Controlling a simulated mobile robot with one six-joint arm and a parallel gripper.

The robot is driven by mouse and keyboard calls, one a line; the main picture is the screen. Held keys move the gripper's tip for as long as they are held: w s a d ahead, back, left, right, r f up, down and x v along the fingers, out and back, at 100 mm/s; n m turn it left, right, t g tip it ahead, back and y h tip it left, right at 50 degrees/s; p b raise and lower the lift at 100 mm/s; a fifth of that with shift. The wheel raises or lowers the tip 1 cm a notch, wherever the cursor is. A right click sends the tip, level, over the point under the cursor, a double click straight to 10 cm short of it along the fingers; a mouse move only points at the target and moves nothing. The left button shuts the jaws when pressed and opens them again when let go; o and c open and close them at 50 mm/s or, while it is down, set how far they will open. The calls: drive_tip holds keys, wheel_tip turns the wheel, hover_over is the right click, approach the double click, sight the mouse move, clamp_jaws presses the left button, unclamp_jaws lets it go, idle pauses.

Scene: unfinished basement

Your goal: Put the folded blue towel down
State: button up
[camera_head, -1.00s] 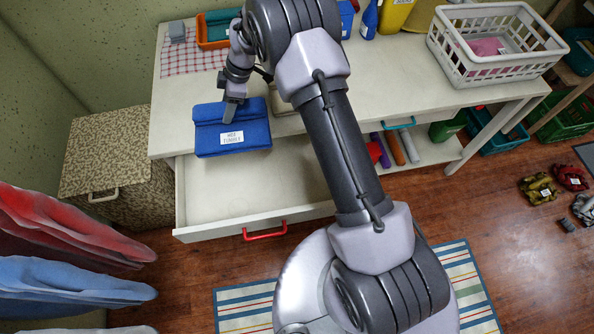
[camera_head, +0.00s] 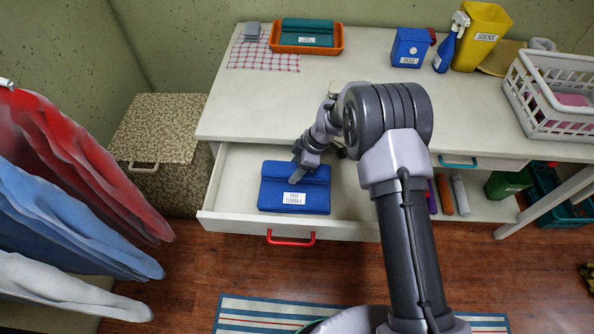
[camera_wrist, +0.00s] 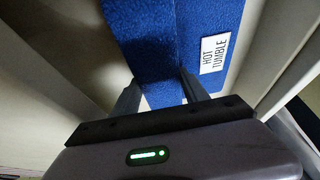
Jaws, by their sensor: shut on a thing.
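The folded blue towel (camera_head: 293,188) has a white label reading "HOT TUMBLE". It is inside the open white drawer (camera_head: 225,200) in the head view, toward the drawer's left and middle. My gripper (camera_head: 298,172) reaches down onto the towel's top edge and is shut on it. In the wrist view the towel (camera_wrist: 155,55) lies between the two fingers (camera_wrist: 160,95), with its label to the right. The drawer walls show at both sides there. Whether the towel's underside touches the drawer floor cannot be told.
The drawer has a red handle (camera_head: 291,237). On the tabletop (camera_head: 260,108) are an orange tray (camera_head: 276,47) with a teal folded cloth (camera_head: 307,32), a blue box (camera_head: 410,48), a yellow bin (camera_head: 497,20) and a white basket (camera_head: 535,110). A patterned hamper (camera_head: 150,120) stands at left.

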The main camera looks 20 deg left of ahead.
drive_tip(key=shift+r, duration=0.15)
drive_tip(key=o, duration=1.6)
drive_tip(key=shift+c, duration=0.2)
